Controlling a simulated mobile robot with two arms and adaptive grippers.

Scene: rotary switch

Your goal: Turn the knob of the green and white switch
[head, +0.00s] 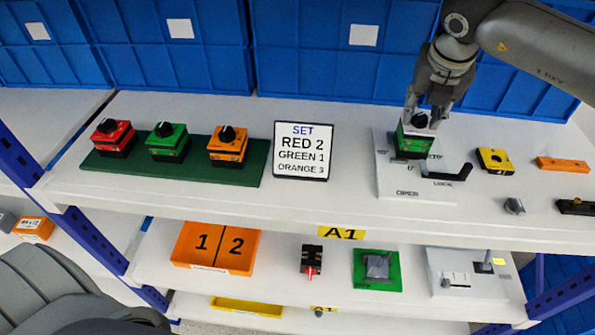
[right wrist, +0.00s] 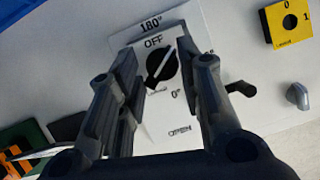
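The green and white switch (head: 412,145) stands on a white panel (head: 415,188) at the right of the top shelf. Its black knob (right wrist: 161,67) shows in the right wrist view on a white face marked OFF. The white line on the knob is slanted. My right gripper (head: 426,117) is over the switch, pointing down. In the right wrist view, its two fingers (right wrist: 165,70) are open on either side of the knob, with a gap visible on both sides. In the head view the gripper partly hides the knob. My left gripper is not in view.
A black lever (head: 450,172) sits beside the switch. A yellow plate (head: 494,160) and an orange bar (head: 562,164) lie to the right. A sign (head: 303,150) and a green board (head: 185,167) with three knob switches stand to the left. Blue bins (head: 330,60) line the back.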

